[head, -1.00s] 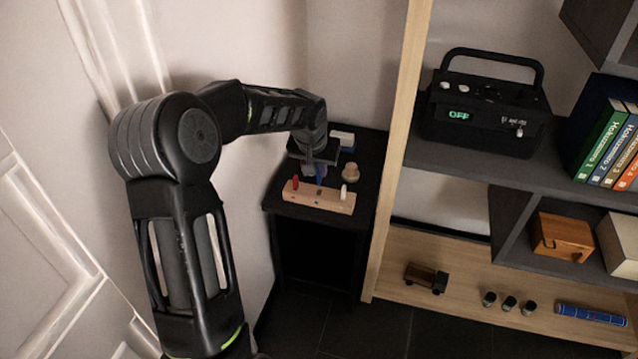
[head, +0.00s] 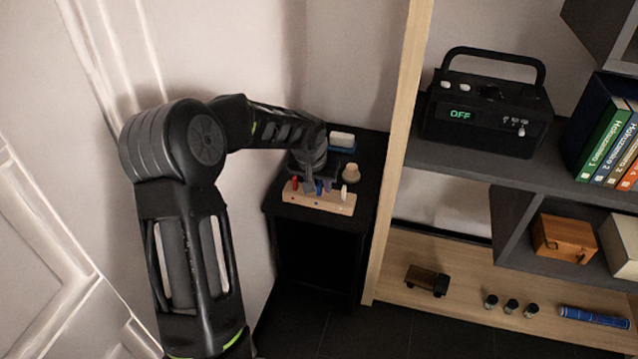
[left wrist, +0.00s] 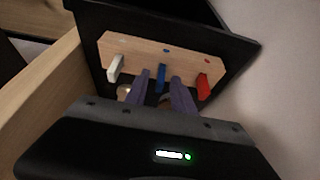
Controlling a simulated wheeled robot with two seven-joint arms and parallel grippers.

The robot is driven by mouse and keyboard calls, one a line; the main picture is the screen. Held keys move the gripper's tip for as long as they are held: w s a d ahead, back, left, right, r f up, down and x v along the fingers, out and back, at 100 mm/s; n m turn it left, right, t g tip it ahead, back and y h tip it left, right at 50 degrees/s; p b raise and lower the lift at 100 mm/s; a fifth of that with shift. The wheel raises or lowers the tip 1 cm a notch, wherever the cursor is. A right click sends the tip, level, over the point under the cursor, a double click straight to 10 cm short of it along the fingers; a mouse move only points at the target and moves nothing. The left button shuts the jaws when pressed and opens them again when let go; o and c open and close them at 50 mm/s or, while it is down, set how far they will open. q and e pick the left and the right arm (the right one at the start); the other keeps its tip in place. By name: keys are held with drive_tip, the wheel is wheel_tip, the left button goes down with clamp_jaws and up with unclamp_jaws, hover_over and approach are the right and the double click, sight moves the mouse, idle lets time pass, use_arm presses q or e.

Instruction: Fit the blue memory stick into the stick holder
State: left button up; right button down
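The stick holder (head: 337,204) is a pale wooden block on the small black table. It also shows in the left wrist view (left wrist: 140,52). The blue memory stick (head: 319,188) stands upright at the middle of the holder, and appears seated in it. A red stick (left wrist: 203,86) and a white stick (left wrist: 116,68) stand at either side. My left gripper (head: 318,188) is open, its two fingers spread around the blue stick (left wrist: 161,78) with small gaps on both sides. The stick's lower end is hard to see. My right gripper is out of view.
A beige knob-shaped object (head: 351,172) and a blue-and-white item (head: 342,141) sit behind the holder on the black table (head: 283,207). A wooden shelf upright (head: 393,150) stands close on the right, and a wall is on the left.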

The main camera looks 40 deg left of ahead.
use_arm(q)
drive_tip(key=shift+r, duration=0.15)
drive_tip(key=p+v, duration=0.2)
drive_tip(key=v, duration=0.9)
drive_tip(key=shift+s+r+p, duration=0.2)
drive_tip(key=shift+r+p, duration=0.1)
drive_tip(key=shift+d, duration=0.1)
